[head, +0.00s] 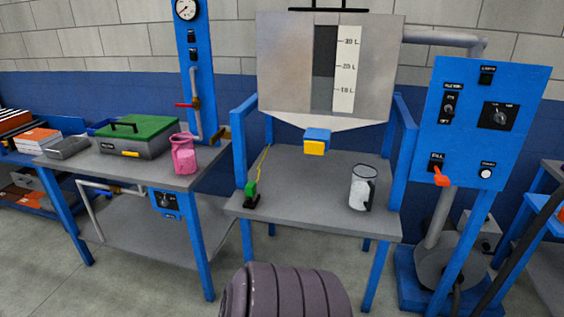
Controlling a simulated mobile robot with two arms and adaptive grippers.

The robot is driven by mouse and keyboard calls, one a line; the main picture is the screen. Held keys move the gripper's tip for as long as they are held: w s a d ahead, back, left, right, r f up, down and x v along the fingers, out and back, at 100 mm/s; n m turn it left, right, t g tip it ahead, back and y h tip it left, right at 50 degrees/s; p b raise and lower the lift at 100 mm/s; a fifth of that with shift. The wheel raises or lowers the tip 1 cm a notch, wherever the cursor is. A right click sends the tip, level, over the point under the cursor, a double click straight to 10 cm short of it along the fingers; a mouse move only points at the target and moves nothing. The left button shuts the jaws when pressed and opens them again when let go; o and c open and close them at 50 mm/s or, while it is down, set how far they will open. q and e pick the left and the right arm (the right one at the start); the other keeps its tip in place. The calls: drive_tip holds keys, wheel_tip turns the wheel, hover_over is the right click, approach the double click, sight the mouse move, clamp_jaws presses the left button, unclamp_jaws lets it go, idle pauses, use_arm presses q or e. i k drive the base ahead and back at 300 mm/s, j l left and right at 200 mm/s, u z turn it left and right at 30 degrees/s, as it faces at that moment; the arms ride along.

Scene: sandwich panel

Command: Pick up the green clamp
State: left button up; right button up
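The green clamp (251,194) is small, green and black, and stands on the grey table (300,222) near its front left corner. A thin yellow line rises behind it along the table's left side. Neither of my grippers shows in the head view.
A glass jug with white contents (362,187) stands on the table's right. A grey hopper (290,70) with a yellow-and-blue outlet (316,141) hangs above. The left bench holds a pink jug (184,153) and green-lidded box (138,134). A blue control panel (480,120) stands right. A ribbed dark barrel (287,292) is in front.

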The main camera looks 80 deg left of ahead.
sight(250, 189)
drive_tip(key=u, duration=2.85)
